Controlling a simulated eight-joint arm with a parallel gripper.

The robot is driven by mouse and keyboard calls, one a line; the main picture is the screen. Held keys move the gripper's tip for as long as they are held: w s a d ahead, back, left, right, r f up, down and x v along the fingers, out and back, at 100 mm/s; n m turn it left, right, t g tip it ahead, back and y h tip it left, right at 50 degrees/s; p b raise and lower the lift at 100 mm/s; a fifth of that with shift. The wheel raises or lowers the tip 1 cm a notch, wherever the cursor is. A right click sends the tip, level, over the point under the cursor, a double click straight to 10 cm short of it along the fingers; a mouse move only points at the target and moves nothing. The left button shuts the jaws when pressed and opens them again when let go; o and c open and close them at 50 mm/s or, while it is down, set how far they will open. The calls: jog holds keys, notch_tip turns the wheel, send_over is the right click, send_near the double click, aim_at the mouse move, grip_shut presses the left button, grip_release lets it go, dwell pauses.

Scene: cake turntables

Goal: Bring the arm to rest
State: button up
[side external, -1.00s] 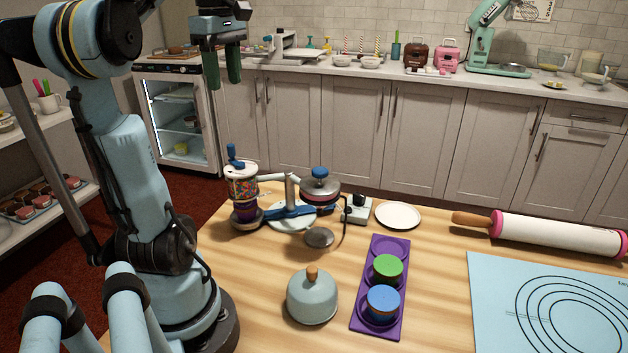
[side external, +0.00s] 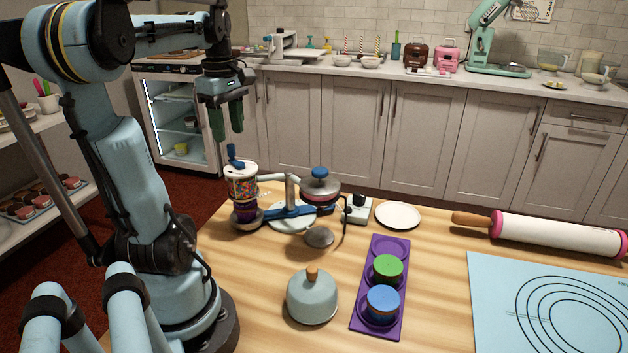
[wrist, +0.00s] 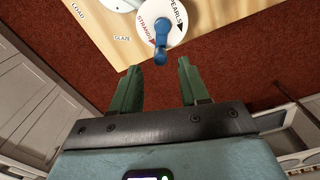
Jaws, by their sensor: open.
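My gripper (side external: 227,122) is open and empty, pointing down in the air above the far left corner of the table. Its green fingers also show apart in the wrist view (wrist: 160,88). Below it stands a sprinkle dispenser (side external: 242,188) with a blue lever on its white lid. In the wrist view the lid (wrist: 172,22) reads STRANDS and PEARLS, and the blue lever (wrist: 161,40) lies ahead of the fingers, apart from them.
A turntable device with a grey domed head (side external: 320,188) stands beside the dispenser. A grey-blue dome (side external: 312,297), a purple tray (side external: 366,320) with green and blue cups, a white plate (side external: 398,215), a rolling pin (side external: 550,232) and a blue mat (side external: 490,300) share the wooden table.

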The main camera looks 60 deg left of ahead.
aim_at(230, 145)
jog(key=shift+f, duration=2.05)
grip_shut()
jog(key=shift+s+d, duration=0.35)
jog(key=shift+s, duration=0.3)
